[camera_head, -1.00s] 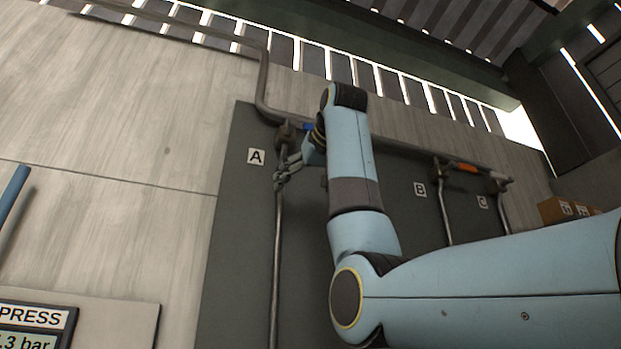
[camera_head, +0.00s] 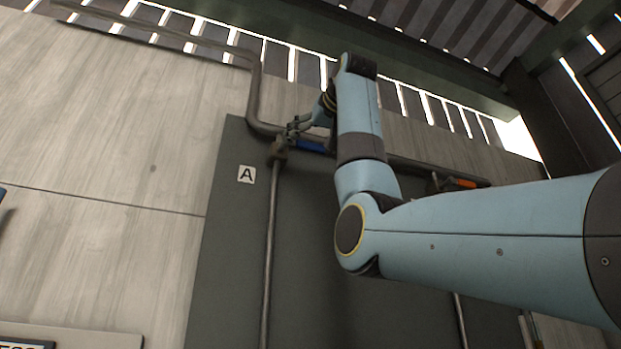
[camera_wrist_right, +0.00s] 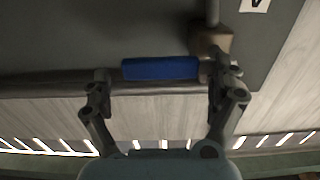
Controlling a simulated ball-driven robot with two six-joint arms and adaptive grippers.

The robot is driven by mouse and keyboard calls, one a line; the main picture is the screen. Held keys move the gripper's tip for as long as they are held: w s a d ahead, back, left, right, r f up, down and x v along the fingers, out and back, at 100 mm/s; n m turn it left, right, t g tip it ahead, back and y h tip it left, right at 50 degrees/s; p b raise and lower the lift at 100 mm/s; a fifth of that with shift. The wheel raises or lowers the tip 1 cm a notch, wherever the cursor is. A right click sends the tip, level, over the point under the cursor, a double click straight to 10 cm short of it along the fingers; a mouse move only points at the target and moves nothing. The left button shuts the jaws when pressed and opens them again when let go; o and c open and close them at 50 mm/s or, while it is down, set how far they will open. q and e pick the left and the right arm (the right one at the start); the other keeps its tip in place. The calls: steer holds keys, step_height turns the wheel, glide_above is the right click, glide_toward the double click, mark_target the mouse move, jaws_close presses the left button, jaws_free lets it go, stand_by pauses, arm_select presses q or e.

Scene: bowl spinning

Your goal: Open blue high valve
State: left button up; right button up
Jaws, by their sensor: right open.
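The blue valve handle (camera_head: 311,147) lies along the pipe near the top of the dark panel, to the right of the valve body (camera_head: 279,150) above label A (camera_head: 246,174). In the right wrist view the blue handle (camera_wrist_right: 160,68) lies crosswise between the spread fingertips. My right gripper (camera_head: 297,127) is at the handle's upper left in the head view, and it also shows in the wrist view (camera_wrist_right: 162,82). It is open, with its right finger close to the valve body; contact cannot be told. My left gripper is out of view.
A grey pipe (camera_head: 253,95) bends down to the valve and runs on to the right. An orange handle (camera_head: 461,183) sits farther along, partly behind my right arm. A vertical pipe (camera_head: 269,250) drops from the valve.

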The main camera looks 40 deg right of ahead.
steer(key=shift+w, duration=0.55)
steer(key=shift+d, duration=0.1)
steer(key=shift+s, duration=0.1)
steer(key=shift+c, duration=0.2)
